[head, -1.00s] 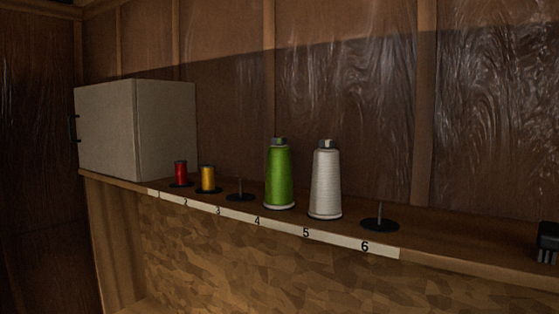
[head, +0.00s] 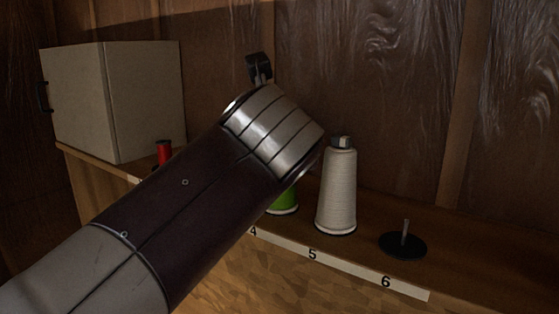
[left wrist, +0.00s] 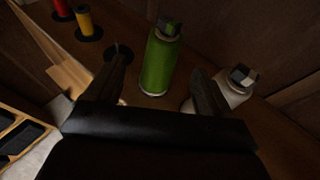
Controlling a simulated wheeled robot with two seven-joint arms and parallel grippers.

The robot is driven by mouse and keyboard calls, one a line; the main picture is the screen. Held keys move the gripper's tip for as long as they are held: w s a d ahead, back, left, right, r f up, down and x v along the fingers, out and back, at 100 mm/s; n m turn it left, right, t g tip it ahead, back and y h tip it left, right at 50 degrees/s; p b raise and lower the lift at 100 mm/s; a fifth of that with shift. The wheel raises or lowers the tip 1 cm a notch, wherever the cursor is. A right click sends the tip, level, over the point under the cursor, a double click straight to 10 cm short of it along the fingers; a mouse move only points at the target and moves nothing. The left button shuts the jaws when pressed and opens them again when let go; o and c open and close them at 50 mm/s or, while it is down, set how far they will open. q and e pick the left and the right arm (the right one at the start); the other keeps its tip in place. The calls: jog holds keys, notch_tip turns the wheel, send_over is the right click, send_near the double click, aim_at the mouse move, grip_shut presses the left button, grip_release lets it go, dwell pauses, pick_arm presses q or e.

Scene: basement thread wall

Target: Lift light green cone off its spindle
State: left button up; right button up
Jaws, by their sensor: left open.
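The light green cone (head: 284,201) stands upright at the spot marked 4 on the shelf; in the head view my left arm hides all but its lower part. In the left wrist view the green cone (left wrist: 158,62) shows nearly whole, with a dark and green top. My left gripper (left wrist: 158,68) is open, one finger to each side of the cone in that view, and holds nothing. I cannot tell whether a finger touches it. In the head view only a black part of this gripper (head: 259,68) shows above the wrist. My right gripper is not in view.
A white cone (head: 337,190) stands close to the right of the green one, near the right finger. An empty spindle (head: 404,243) is at 6; another empty spindle (left wrist: 118,50) is left of the green cone. Red (head: 164,152) and yellow (left wrist: 88,22) spools and a grey cabinet (head: 110,100) are leftward.

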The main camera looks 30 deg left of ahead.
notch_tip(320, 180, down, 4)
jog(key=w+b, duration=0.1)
jog(key=b, duration=0.3)
pick_arm(q)
jog(key=p+x, duration=0.3)
jog(key=x, duration=0.9)
jog(key=shift+w+d+p, duration=0.1)
jog(key=shift+d+p, duration=0.1)
jog(key=shift+p, duration=0.1)
jog(key=shift+d, duration=0.1)
jog(key=shift+v, duration=0.85)
jog(key=c, duration=0.4)
jog(key=shift+f, duration=0.15)
jog(key=c, duration=0.5)
jog(key=shift+w+f, duration=0.15)
jog(key=shift+w, duration=0.1)
jog(key=shift+c, duration=1.1)
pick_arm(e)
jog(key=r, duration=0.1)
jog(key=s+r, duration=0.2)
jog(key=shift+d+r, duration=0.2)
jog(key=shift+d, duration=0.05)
